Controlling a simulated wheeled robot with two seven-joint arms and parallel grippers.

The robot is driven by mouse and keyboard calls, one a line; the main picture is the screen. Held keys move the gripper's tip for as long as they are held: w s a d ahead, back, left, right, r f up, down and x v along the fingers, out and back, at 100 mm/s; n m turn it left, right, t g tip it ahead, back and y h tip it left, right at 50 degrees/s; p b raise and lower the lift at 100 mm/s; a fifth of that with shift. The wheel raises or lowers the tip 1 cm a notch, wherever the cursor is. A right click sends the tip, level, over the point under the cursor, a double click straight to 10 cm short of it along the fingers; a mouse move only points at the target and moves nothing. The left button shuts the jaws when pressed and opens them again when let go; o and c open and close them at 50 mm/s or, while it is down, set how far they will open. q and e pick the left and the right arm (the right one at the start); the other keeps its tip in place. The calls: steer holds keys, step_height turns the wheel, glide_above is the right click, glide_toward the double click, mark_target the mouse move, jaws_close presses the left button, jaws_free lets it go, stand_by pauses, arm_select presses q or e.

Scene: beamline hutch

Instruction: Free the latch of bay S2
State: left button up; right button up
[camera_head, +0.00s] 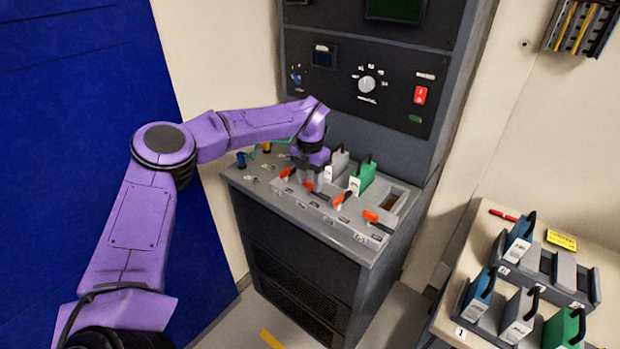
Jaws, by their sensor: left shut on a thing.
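A row of orange-tipped latches runs along the front of the sloped grey console (355,245). The second latch from the left (308,186), which fits bay S2, is right under my left gripper (311,172). My left gripper reaches down from above and is shut on this latch; the fingertips are partly hidden by my wrist. Behind it stand a grey module (337,163) and a green module (363,175) with black handles. The bay labels are too small to read. My right gripper is not in view.
Other latches sit close by: the leftmost (287,172), the third (340,199) and the rightmost (370,216). An upright panel with a dial (366,84) and red switch (420,95) rises behind. A side table (466,262) at right bears racks with several modules.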

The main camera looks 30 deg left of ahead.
arm_select(q)
steer(key=shift+w+r, duration=0.1)
steer(key=shift+r, duration=0.05)
steer(key=o, duration=1.1)
steer(key=shift+c, duration=0.2)
step_height(320, 180, up, 10)
steer(key=b, duration=0.1)
steer(key=shift+r+b, duration=0.2)
steer(key=shift+b, duration=0.15)
